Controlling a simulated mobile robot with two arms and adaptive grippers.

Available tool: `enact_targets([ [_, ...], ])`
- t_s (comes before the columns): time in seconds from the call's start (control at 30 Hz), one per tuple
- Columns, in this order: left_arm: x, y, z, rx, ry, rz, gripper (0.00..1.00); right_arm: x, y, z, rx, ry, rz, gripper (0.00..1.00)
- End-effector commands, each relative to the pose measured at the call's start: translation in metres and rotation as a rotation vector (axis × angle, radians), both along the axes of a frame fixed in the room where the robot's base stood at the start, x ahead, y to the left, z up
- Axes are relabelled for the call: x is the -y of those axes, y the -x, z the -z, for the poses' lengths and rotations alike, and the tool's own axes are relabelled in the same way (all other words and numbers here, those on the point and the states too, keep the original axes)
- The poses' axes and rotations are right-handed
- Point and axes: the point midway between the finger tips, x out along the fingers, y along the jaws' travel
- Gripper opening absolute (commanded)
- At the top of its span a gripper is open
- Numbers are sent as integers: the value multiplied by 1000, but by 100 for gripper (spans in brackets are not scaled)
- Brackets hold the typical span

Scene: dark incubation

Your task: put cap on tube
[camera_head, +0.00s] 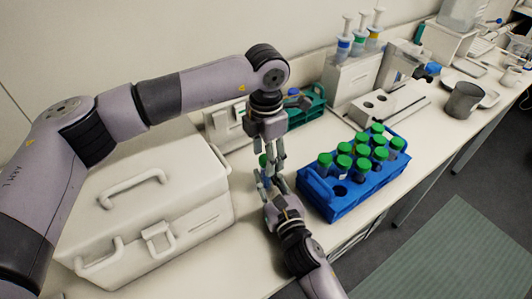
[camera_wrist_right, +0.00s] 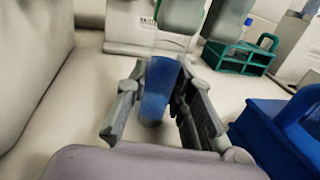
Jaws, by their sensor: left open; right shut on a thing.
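My left gripper (camera_head: 270,165) points down from above, just over my right gripper (camera_head: 272,190) in the head view. The tube's top is partly hidden, so I cannot tell how the cap sits.
A blue rack (camera_head: 322,203) with several green-capped tubes stands to the right, close to my right gripper. A white case (camera_head: 150,215) stands on the left. A green rack (camera_head: 312,104) is behind. Pipettes and instruments line the bench to the right.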

Motion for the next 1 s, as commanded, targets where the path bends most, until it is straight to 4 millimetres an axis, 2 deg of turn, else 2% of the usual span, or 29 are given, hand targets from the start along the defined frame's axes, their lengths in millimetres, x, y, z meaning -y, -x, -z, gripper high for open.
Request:
enact_targets([
  [0.17,0,-1,-10,3,1,0,50,0,0,0,-1,0,0,0],
  [0.27,0,-1,-26,4,1,0,50,0,0,0,-1,0,0,0],
  [0.5,1,-1,-78,3,1,0,50,0,0,0,-1,0,0,0],
  [0.7,0,-1,-109,3,1,0,50,0,0,0,-1,0,0,0],
  [1.0,0,0,-120,-1,1,0,50,0,0,0,-1,0,0,0],
])
